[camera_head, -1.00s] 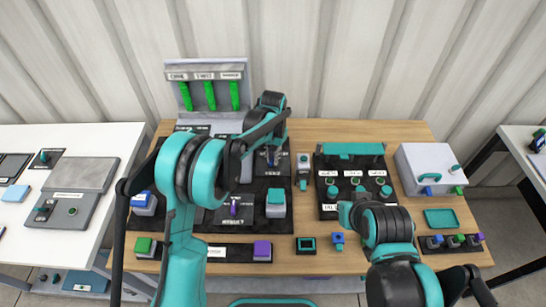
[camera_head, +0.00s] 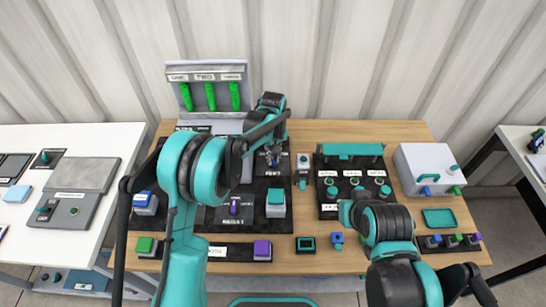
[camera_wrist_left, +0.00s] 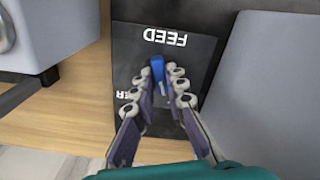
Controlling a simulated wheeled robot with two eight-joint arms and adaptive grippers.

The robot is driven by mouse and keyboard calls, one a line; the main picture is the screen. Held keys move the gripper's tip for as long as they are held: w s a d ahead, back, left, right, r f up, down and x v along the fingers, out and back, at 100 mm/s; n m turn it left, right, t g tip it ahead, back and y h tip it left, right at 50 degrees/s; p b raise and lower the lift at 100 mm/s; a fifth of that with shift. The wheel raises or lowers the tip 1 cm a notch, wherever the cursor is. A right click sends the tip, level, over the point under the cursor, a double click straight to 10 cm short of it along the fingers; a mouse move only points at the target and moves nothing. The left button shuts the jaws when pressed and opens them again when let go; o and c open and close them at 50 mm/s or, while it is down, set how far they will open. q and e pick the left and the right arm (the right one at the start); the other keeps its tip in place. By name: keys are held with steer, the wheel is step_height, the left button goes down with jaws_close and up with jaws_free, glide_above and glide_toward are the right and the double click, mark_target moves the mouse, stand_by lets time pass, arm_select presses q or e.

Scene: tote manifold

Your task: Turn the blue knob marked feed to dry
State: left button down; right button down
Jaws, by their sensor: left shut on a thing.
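The blue knob (camera_wrist_left: 157,68) stands on a dark panel below the white FEED label (camera_wrist_left: 165,37), which reads upside down in the left wrist view. A second white label (camera_wrist_left: 128,95) is partly hidden by a finger; only its last letters show. My left gripper (camera_wrist_left: 167,80) has its fingers on either side of the knob and is closed on it. In the head view my left gripper (camera_head: 273,153) is over the right part of the dark panel and mostly covers the knob.
A dark panel with several teal knobs (camera_head: 356,180) and a grey box with a teal handle (camera_head: 428,168) stand to the right. A teal-topped button block (camera_head: 276,203) is in front of the gripper. In the left wrist view a grey block (camera_wrist_left: 262,75) rises close on the right.

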mark_target(273, 159)
arm_select(q)
steer(key=shift+n, duration=1.3)
steer(key=c, duration=1.5)
jaws_free()
steer(key=shift+c, duration=0.2)
step_height(273, 159, up, 12)
